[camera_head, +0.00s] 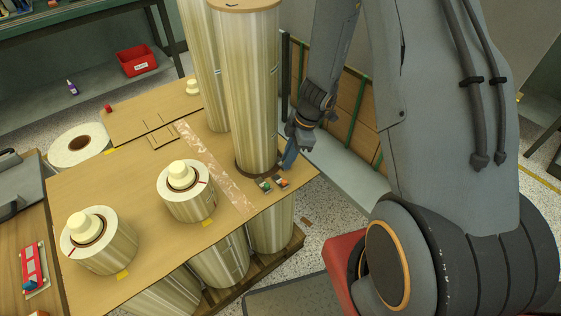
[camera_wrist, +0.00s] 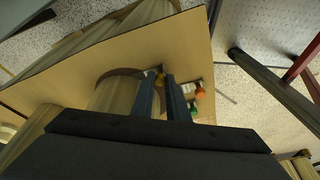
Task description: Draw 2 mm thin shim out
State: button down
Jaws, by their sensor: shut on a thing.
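My gripper (camera_head: 290,156) is low at the right side of the base of the front tall roll (camera_head: 252,95). In the wrist view my gripper (camera_wrist: 160,80) has its fingers close together on a small yellow-tabbed piece, the thin shim (camera_wrist: 159,77), at the roll's edge. Most of the shim is hidden by the fingers and the roll. Two other small pieces lie on the board beside it: a green-ended one (camera_head: 264,184) and an orange-ended one (camera_head: 281,181). The tall roll stands upright on the brown board (camera_head: 130,180).
Two short rolls with white plugs, a near one (camera_head: 100,243) and a middle one (camera_head: 187,192), stand on the board. A second tall roll (camera_head: 205,65) stands behind the front one. A translucent strip (camera_head: 215,167) crosses the board. More rolls (camera_head: 220,262) stand beneath it.

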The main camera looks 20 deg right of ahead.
jog(key=shift+s+d+b, duration=0.35)
jog(key=shift+s+b, duration=0.4)
jog(key=shift+s, duration=0.1)
jog(key=shift+s+d+b, duration=0.35)
jog(key=shift+s+b, duration=0.35)
jog(key=shift+s, duration=0.1)
jog(key=c, duration=1.6)
grip_release()
jog(key=shift+c, duration=0.2)
jog(key=shift+r, duration=0.1)
jog(key=shift+r+p, duration=1.45)
jog(key=shift+r, duration=0.95)
